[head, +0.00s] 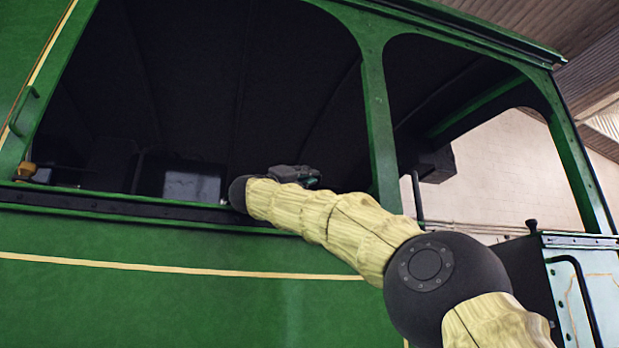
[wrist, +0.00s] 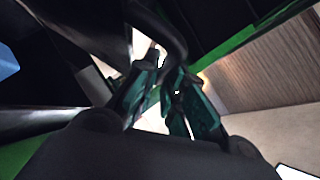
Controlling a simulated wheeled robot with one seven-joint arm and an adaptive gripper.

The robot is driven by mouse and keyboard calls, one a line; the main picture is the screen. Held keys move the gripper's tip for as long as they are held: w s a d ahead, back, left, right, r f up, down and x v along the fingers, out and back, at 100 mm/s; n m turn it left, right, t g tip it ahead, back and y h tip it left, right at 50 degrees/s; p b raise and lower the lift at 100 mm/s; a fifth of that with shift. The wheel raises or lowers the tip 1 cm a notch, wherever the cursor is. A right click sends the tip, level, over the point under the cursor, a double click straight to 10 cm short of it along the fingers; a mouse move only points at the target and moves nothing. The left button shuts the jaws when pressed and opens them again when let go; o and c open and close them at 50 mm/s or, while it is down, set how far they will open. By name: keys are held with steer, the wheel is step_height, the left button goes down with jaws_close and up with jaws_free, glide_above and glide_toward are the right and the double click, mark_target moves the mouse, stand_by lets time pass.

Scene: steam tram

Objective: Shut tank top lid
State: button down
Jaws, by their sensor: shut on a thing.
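My gripper (wrist: 167,72) shows in the wrist view with its teal finger pads close together around a dark curved bar (wrist: 176,38). It is shut on this bar; the grip point is partly hidden between the fingers. I cannot tell whether the bar belongs to the tank lid. In the head view, my gripper (head: 312,180) is small and mostly hidden behind my wrist, at the sill of the green cab opening. I cannot make out a tank top lid for sure in either view, nor whether it is open.
The green cab side (head: 150,300) and a window post (head: 379,130) stand close to my arm. A dark sill (head: 110,206) runs below the opening. At the right is a box-like tank (head: 580,290) with a small black knob (head: 532,226) near its top. The cab interior is dark.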

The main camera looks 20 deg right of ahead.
steer(key=shift+f, duration=0.1)
steer(key=c, duration=1.8)
jaws_free()
steer(key=shift+w, duration=0.2)
steer(key=shift+s, duration=0.15)
steer(key=v, duration=1.2)
